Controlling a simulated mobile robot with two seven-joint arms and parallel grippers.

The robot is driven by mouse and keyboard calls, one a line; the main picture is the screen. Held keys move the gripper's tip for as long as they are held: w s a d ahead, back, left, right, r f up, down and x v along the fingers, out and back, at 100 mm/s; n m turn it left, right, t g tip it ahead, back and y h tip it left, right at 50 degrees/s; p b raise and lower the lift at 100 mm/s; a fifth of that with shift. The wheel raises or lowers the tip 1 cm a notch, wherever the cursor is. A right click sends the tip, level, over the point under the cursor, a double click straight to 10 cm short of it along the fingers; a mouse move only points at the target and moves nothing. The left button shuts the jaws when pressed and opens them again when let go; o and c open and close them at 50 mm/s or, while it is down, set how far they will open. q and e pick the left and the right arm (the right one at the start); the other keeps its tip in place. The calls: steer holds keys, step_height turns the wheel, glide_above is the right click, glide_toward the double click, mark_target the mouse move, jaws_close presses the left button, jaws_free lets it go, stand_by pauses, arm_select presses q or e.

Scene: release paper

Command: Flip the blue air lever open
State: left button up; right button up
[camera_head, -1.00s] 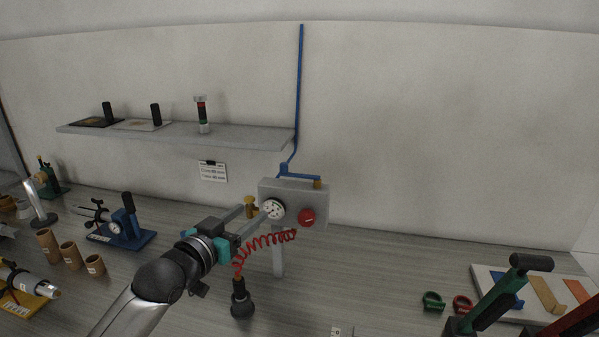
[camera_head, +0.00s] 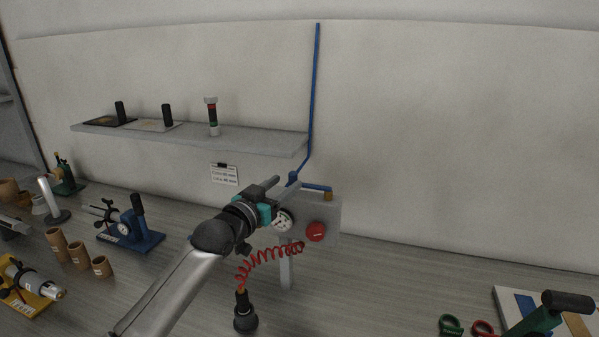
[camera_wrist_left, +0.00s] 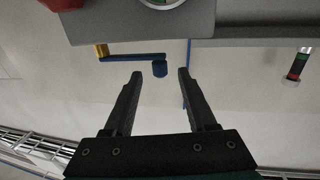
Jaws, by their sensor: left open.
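The blue air lever (camera_head: 315,187) lies flat along the top of a grey box (camera_head: 328,212), from a brass fitting at its right to a blue knob (camera_head: 292,179) at its left end. My left gripper (camera_head: 276,184) is open at the box's upper left, close to the knob. In the left wrist view, the lever (camera_wrist_left: 130,57) and its knob (camera_wrist_left: 160,69) show beyond the open left gripper (camera_wrist_left: 159,75). The knob lines up between the fingertips, nothing is held, and contact cannot be told. My right gripper is out of view.
The box carries a gauge (camera_head: 283,221), a red button (camera_head: 316,232) and a coiled red hose (camera_head: 268,255). A blue pipe (camera_head: 314,90) runs up the wall behind. A grey shelf (camera_head: 200,138) stands left. Bench at the right of the box is clear.

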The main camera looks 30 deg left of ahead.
arm_select(q)
steer(key=w, duration=0.8)
steer(key=shift+a, duration=0.15)
steer(key=shift+c, duration=0.2)
jaws_close()
stand_by(1.2)
